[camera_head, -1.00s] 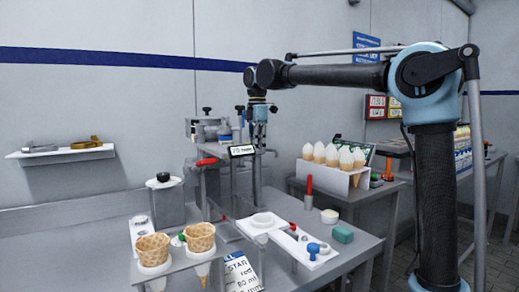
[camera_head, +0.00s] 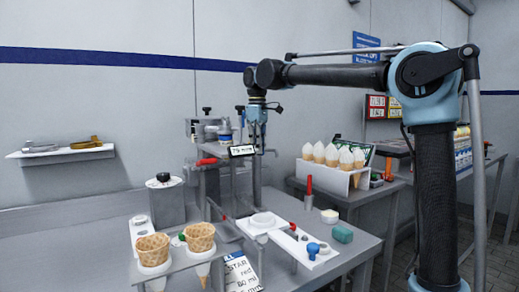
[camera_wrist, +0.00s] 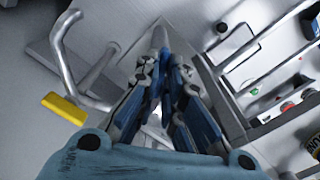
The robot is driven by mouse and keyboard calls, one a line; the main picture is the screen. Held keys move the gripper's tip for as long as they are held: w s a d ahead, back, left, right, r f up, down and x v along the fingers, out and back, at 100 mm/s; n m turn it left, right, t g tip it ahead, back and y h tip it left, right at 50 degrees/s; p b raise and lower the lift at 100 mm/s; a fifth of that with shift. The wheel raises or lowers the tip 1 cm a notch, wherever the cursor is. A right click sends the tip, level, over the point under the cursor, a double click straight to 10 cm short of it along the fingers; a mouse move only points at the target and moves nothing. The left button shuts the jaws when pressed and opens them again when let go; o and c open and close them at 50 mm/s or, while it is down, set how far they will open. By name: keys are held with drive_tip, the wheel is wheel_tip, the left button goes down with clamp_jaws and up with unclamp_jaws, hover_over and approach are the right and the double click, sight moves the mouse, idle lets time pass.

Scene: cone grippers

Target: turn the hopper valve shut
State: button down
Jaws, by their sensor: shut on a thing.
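My gripper (camera_head: 259,150) hangs pointing down at the back of the bench, beside a metal stand with a small white label (camera_head: 242,150). In the wrist view the fingers (camera_wrist: 160,112) are close together around a narrow pale piece. I take this piece to be the handle of the hopper valve, but the fingers hide most of it. How far the valve is turned cannot be told. A red lever (camera_head: 207,161) shows on the stand, left of my gripper and apart from it.
Waffle cones (camera_head: 153,247) stand in a holder at the front. White-topped cones (camera_head: 331,155) stand in a rack at right. A dark-topped canister (camera_head: 164,200) stands at left. In the wrist view a bent metal bar with a yellow end (camera_wrist: 64,108) is close by.

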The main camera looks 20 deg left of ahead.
drive_tip(key=m, duration=0.6)
drive_tip(key=shift+m, duration=0.3)
idle(0.4)
drive_tip(key=c, duration=1.7)
unclamp_jaws()
drive_tip(key=shift+w, duration=0.1)
wheel_tip(320, 180, up, 12)
drive_tip(key=shift+w+d, duration=0.1)
